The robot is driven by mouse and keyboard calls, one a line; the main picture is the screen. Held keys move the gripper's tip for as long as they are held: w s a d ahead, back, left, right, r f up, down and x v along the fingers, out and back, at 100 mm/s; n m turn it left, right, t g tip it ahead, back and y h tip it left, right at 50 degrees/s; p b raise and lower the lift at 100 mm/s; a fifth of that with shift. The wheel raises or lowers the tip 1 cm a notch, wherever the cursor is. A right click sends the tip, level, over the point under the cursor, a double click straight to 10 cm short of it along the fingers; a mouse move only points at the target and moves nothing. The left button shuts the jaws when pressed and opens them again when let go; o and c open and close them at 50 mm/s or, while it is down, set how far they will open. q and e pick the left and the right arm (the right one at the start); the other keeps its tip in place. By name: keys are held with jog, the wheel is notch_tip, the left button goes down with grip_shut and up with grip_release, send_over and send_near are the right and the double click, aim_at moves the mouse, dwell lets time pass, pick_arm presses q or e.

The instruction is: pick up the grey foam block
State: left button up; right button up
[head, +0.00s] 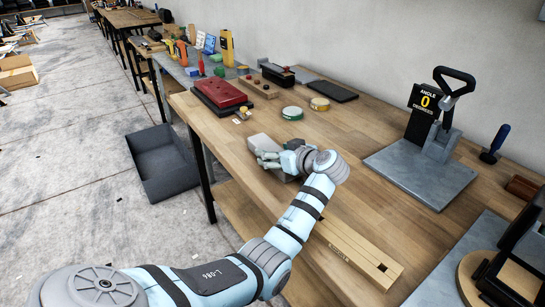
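The grey foam block (263,142) is light grey and lies on the wooden workbench (232,135), near its left edge. My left gripper (266,158) is right beside the block, on the near side, with its fingers pointing left. The fingers overlap the block's near edge in the picture. I cannot tell whether they touch it, or how far apart they are. My own wrist hides part of the bench behind it. My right gripper is not in view.
A grey plate with an angle gauge (425,103) stands at right. A wooden beam (358,249) lies nearer. A dark bin (163,163) sits on the floor.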

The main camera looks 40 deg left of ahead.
pick_arm(q)
jog(key=shift+s, duration=0.1)
jog(key=c, duration=0.8)
jog(key=shift+r, duration=0.15)
jog(key=shift+c, duration=0.2)
